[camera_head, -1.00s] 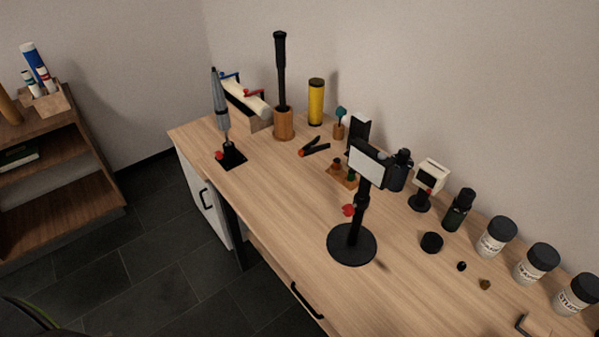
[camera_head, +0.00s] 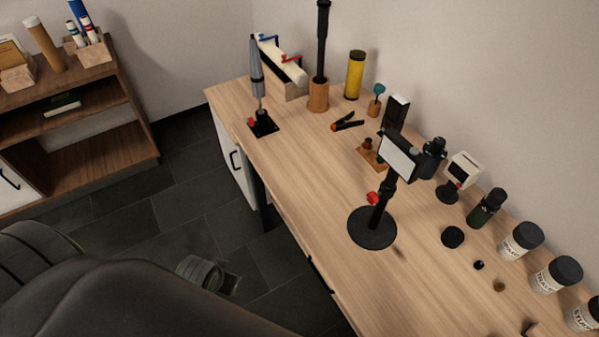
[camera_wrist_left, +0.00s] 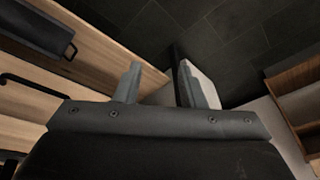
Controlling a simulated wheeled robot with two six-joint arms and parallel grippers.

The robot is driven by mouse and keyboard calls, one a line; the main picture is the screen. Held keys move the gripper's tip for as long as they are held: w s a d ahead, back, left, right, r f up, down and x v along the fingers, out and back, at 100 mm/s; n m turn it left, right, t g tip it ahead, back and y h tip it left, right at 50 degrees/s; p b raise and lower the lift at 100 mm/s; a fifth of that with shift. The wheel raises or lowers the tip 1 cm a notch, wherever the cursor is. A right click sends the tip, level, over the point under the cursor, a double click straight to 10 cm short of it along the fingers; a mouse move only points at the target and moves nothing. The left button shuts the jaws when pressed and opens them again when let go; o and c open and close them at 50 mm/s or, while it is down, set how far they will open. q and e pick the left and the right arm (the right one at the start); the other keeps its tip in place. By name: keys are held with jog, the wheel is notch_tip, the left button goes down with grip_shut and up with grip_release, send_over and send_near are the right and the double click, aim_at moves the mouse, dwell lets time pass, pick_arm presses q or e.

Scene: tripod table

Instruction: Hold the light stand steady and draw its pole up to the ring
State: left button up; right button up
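The light stand (camera_head: 371,229) stands upright on the table, with a round black base, a black pole (camera_head: 387,190), a red knob (camera_head: 374,198) low on the pole and a white rectangular lamp panel (camera_head: 398,157) on top. I cannot make out a ring on the pole. My left gripper (camera_wrist_left: 160,85) shows in the left wrist view with its two fingers apart and nothing between them, beside the table's drawer fronts and above the floor. It is well away from the stand. My right gripper is in neither view.
Jars (camera_head: 521,241) line the right side of the wooden table (camera_head: 300,190). A black puck (camera_head: 453,237) lies right of the stand. A grey folded tripod-like item (camera_head: 257,75), a yellow cylinder (camera_head: 355,75) and a clamp (camera_head: 348,122) stand or lie behind. The table left of the stand is clear.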

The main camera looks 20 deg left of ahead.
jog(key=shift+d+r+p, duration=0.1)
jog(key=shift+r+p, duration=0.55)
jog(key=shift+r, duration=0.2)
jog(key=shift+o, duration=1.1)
pick_arm(q)
jog(key=w+d+r+n+t+h, duration=0.2)
jog(key=w+d+r+t+h, duration=0.1)
jog(key=w+d+r+h, duration=0.4)
jog(key=w+d+r+n+t+h, duration=0.2)
jog(key=w+d+r+h, duration=0.6)
jog(key=w+d+r, duration=0.5)
notch_tip(320, 180, up, 6)
jog(key=shift+w+d+f+t, duration=0.1)
jog(key=shift+w+d+t, duration=0.3)
jog(key=shift+w+t, duration=0.45)
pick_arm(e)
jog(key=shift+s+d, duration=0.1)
